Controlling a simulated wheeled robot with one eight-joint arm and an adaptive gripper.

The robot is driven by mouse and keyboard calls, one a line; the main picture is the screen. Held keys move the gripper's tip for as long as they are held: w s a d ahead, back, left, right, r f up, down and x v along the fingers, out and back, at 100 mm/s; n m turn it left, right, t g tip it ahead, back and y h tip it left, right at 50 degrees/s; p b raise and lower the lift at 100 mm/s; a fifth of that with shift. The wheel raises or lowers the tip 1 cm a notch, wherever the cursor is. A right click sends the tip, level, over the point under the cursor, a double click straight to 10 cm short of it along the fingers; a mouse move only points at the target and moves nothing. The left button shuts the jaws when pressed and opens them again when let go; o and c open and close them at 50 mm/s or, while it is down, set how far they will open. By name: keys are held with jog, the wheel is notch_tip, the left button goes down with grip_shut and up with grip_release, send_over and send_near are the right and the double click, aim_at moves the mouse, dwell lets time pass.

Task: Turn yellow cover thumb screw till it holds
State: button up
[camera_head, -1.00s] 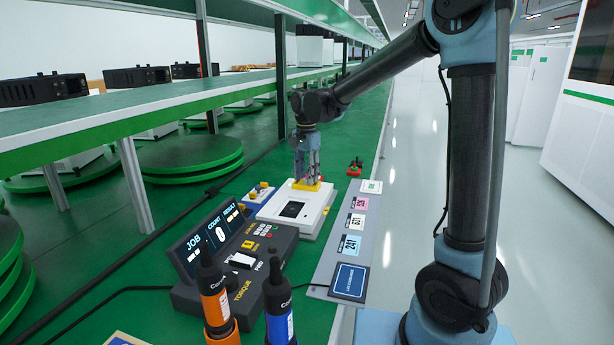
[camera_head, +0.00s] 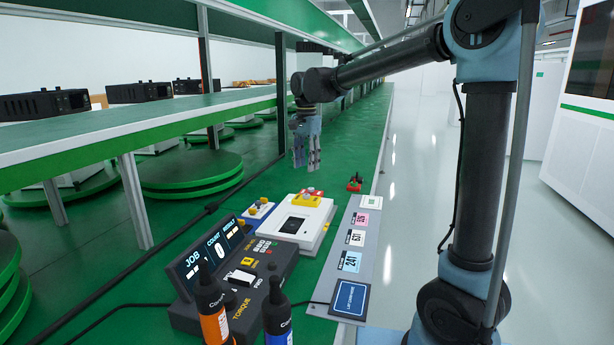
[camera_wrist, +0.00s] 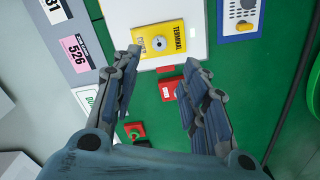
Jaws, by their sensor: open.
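The yellow cover (camera_head: 304,200) sits at the far end of the white unit (camera_head: 316,220) on the green bench. In the wrist view the yellow cover (camera_wrist: 160,43) carries the word TERMINAL and a round grey thumb screw (camera_wrist: 159,43) near its middle. Whether the screw is fully seated cannot be told. My gripper (camera_head: 307,166) hangs above and beyond the cover, apart from it, with nothing between its fingers. In the wrist view my gripper (camera_wrist: 152,105) has its fingers spread wide, with the cover ahead of them.
A red item (camera_head: 354,183) lies at right. A grey label strip (camera_head: 345,265) runs along the bench edge.

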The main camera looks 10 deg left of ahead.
jog(key=shift+r, duration=0.85)
jog(key=shift+d, duration=0.1)
jog(key=s+d+f+n+t, duration=0.15)
jog(key=s+d, duration=0.25)
jog(key=d, duration=0.9)
jog(key=s+d+f+n+g, duration=0.1)
jog(key=s+d+f, duration=0.2)
jog(key=d, duration=0.9)
jog(key=s+d+f+n+t, duration=0.1)
jog(key=s+d+f+n, duration=0.2)
jog(key=s+d+f, duration=1.2)
jog(key=shift+s+d+f+t, duration=0.25)
jog(key=shift+s+f+t, duration=0.1)
jog(key=shift+s+f, duration=0.4)
jog(key=shift+n, duration=0.25)
